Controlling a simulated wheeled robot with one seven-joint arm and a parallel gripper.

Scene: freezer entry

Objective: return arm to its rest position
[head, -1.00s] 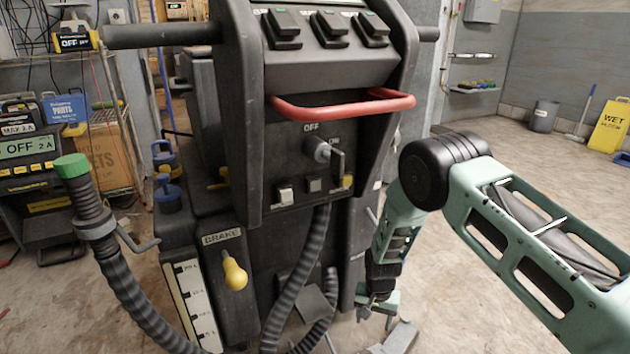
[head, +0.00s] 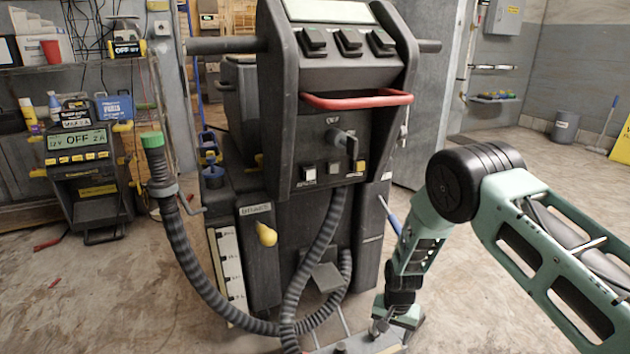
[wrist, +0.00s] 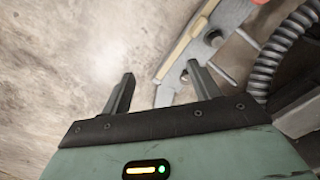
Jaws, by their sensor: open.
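My gripper (wrist: 158,90) is open in the wrist view, its two fingers apart with nothing between them but floor and part of a grey metal frame behind. In the head view my green arm reaches in from the right, bends at a black joint and points down, with the gripper end low beside the machine's base. The dark wheeled machine (head: 285,150) stands upright in the middle, with a red handle bar (head: 355,100), a rotary switch, a yellow brake knob (head: 266,234) and a ribbed hose (head: 185,255).
A charger unit (head: 85,180) and shelves stand at the left. The machine's grey base frame (wrist: 208,40) and hose (wrist: 268,62) are close to my gripper in the wrist view. Open concrete floor lies at the right, with a grey bin (head: 565,127) by the wall.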

